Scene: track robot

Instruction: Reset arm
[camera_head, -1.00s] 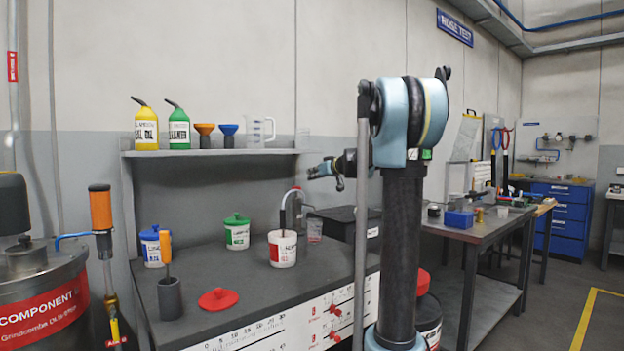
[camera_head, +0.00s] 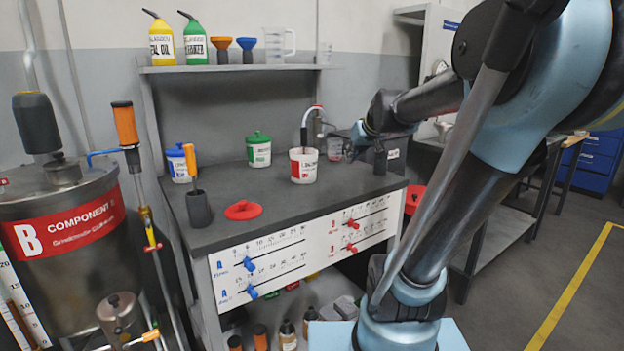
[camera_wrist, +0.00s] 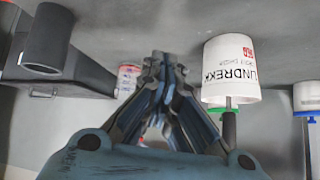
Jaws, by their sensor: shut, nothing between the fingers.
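My gripper (camera_head: 343,134) is shut and empty. In the head view it hangs above the back right of the workbench (camera_head: 255,212), to the right of an open white pot with a red label (camera_head: 303,168). In the wrist view my gripper's fingers (camera_wrist: 160,62) are together, with the white pot (camera_wrist: 231,75) to their right. My gripper appears apart from the pot. My arm reaches in from the right of the head view, bent low, and its large blue joint covers much of the right side.
A blue-lidded pot (camera_head: 180,164), green-lidded pot (camera_head: 258,150), red lid (camera_head: 242,210) and dark holder (camera_head: 199,207) stand on the bench. A shelf (camera_head: 235,68) hangs behind. A steel drum (camera_head: 70,245) is at left.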

